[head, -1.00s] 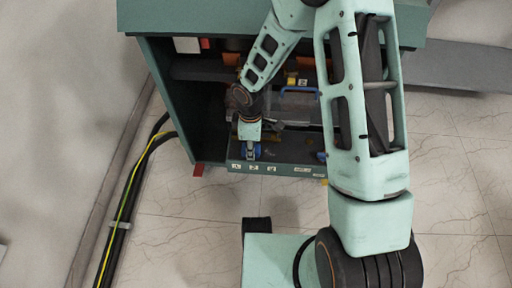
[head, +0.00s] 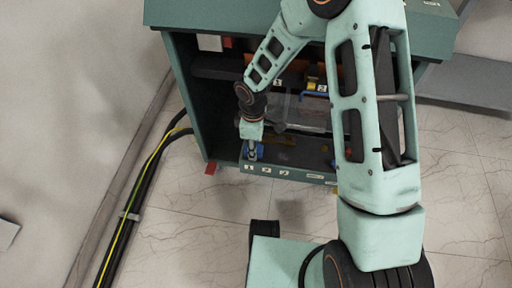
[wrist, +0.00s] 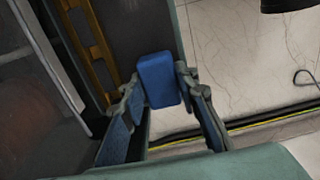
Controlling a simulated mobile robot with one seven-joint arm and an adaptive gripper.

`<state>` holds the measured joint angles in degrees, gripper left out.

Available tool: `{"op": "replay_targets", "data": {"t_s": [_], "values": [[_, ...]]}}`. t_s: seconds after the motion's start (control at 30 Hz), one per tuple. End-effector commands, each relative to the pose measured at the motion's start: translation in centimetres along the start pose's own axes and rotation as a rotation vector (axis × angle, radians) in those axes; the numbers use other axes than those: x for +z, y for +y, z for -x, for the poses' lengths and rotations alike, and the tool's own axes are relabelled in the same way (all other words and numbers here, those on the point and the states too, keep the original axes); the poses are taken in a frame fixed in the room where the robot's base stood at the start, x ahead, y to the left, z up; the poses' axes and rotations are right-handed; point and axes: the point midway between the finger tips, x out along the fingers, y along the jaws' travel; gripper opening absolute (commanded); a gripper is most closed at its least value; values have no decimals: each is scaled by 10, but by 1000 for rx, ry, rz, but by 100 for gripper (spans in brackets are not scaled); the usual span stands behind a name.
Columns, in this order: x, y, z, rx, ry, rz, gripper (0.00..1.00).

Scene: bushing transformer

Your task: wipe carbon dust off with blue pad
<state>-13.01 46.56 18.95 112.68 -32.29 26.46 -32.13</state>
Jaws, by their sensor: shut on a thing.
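My gripper (head: 251,152) is down inside the open front of the green cabinet, at the left end of its front lip (head: 290,173). In the wrist view its two fingers (wrist: 159,85) are closed on the sides of the blue pad (wrist: 158,72). The pad also shows as a small blue patch in the head view (head: 260,150). In the wrist view the pad is over or beside the cabinet's dark edge; I cannot tell if it touches. I cannot make out carbon dust on the dark cabinet floor (head: 312,153).
The cabinet's left wall (head: 188,95) stands close beside my gripper. A clear box with a blue handle (head: 314,94) is deeper inside. Black and yellow-green cables (head: 140,185) run along the floor at left. The tiled floor in front is mostly clear.

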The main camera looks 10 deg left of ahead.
Motion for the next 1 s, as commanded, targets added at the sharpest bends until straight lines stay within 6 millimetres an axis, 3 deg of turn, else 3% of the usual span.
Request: {"op": "replay_targets", "data": {"t_s": [0.27, 1.0], "values": [[-4, 15, 1, 9, 12, 1, 9], [34, 16, 3, 9, 5, -5, 9]]}}
